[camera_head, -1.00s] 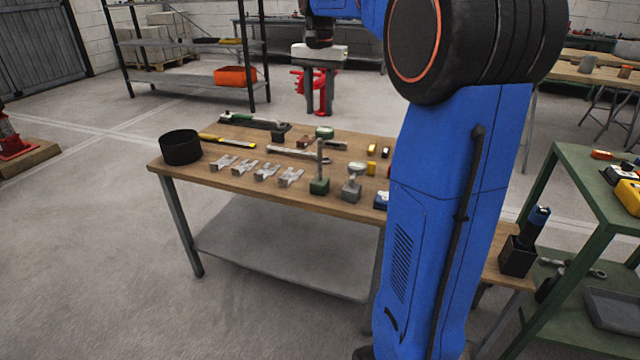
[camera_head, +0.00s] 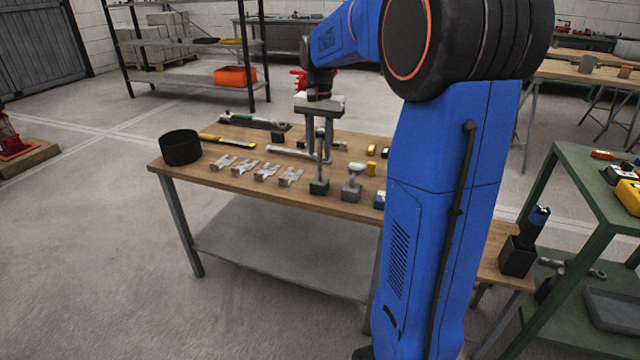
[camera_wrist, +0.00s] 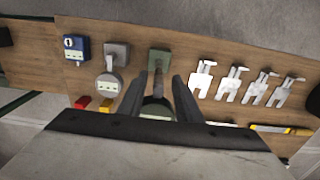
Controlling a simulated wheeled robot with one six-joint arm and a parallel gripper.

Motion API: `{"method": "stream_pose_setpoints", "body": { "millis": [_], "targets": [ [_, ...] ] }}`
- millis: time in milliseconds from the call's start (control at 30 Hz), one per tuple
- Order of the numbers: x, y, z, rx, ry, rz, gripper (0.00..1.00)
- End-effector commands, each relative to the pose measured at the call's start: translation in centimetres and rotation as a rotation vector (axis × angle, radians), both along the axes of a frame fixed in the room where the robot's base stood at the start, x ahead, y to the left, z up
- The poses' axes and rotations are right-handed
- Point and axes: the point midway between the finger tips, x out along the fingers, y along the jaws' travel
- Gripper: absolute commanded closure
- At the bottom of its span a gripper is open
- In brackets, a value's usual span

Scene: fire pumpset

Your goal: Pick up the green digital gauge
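The green digital gauge (camera_head: 319,186) stands upright on the wooden table, with a green square base and a tall thin stem. In the wrist view its base (camera_wrist: 159,59) lies ahead of the fingers, and its round head is partly hidden by my gripper. My gripper (camera_head: 318,149) points down over it, and its fingers hang at the height of the stem and head. In the wrist view my gripper (camera_wrist: 158,84) is open, with one finger on each side of the stem and gaps showing.
A grey gauge (camera_head: 352,190) stands close beside it, with a blue device (camera_wrist: 75,47) beyond. Several metal clamps (camera_wrist: 232,82) lie on the other side. A black round container (camera_head: 180,147) and tools lie on the table (camera_head: 215,180). Yellow blocks (camera_head: 371,168) sit nearby.

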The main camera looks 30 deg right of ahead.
Motion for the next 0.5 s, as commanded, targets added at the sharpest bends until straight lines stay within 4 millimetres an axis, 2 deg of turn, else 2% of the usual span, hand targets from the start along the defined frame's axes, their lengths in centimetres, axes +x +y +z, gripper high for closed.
{"method": "stream_pose_setpoints", "body": {
  "millis": [300,500],
  "targets": [
    [-0.4,0.1,-4.0,0.001,0.002,0.0,0.69],
    [-0.4,0.1,-4.9,0.001,0.001,0.0,0.69]
  ]
}}
